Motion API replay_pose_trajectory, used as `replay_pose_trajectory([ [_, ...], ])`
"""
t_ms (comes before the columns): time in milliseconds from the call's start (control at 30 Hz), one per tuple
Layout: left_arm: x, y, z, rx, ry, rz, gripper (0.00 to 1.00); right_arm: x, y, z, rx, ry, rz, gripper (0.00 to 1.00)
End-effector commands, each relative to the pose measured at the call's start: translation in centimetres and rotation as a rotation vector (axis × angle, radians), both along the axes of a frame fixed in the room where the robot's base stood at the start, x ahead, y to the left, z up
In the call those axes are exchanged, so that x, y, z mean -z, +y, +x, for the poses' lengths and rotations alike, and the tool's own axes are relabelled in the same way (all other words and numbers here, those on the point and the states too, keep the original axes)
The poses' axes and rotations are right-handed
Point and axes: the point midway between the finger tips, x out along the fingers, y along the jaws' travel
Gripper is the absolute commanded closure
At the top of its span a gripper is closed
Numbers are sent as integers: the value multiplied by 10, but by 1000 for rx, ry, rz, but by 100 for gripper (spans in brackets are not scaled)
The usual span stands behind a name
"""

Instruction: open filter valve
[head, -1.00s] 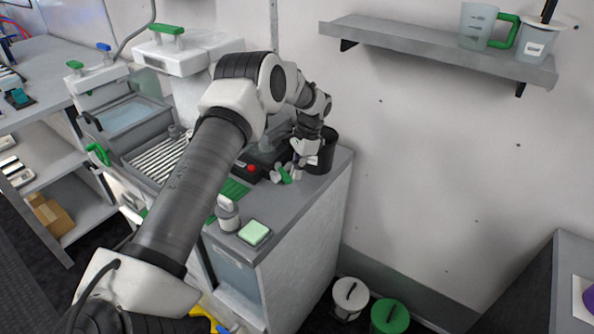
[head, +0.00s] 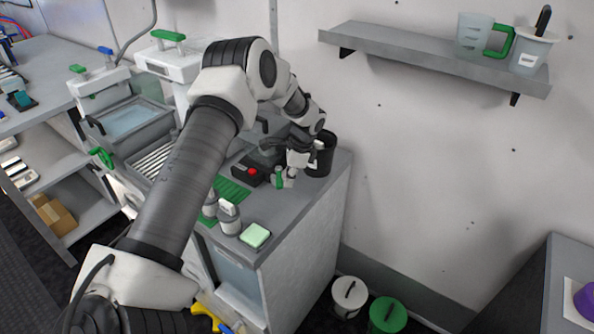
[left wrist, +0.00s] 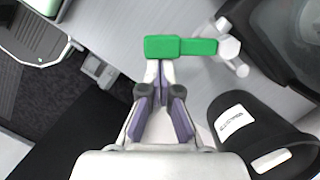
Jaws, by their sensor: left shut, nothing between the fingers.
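The filter valve has a green lever handle (left wrist: 180,47) and white hexagonal fittings (left wrist: 228,48). In the left wrist view the handle lies crosswise just beyond my fingertips, and the fittings are at its right end. In the head view the green handle (head: 278,178) stands near the counter's back corner, by the black cup. My left gripper (left wrist: 160,68) is shut and empty, its tips at the handle's left part; I cannot tell whether they touch it. It also shows in the head view (head: 292,170), right beside the handle. My right gripper is not in view.
A black cup (head: 322,158) with a white label stands close to the gripper. A black box with a red button (head: 252,171), bottles (head: 229,216) and a green pad (head: 255,235) are on the counter. A wall shelf (head: 430,57) hangs at upper right.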

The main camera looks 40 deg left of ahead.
Motion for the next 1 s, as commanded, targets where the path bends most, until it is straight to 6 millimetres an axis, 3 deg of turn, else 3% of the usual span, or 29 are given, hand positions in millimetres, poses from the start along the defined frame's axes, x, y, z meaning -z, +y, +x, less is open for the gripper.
replay_pose_trajectory([
  [200, -4, 7, -14, 207, 2, -2, 100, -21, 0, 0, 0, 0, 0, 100],
  [600, -2, 22, -31, 530, 1, -2, 100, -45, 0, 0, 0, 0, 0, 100],
  [1000, 0, 31, -36, 542, 1, 0, 100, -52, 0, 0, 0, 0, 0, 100],
])
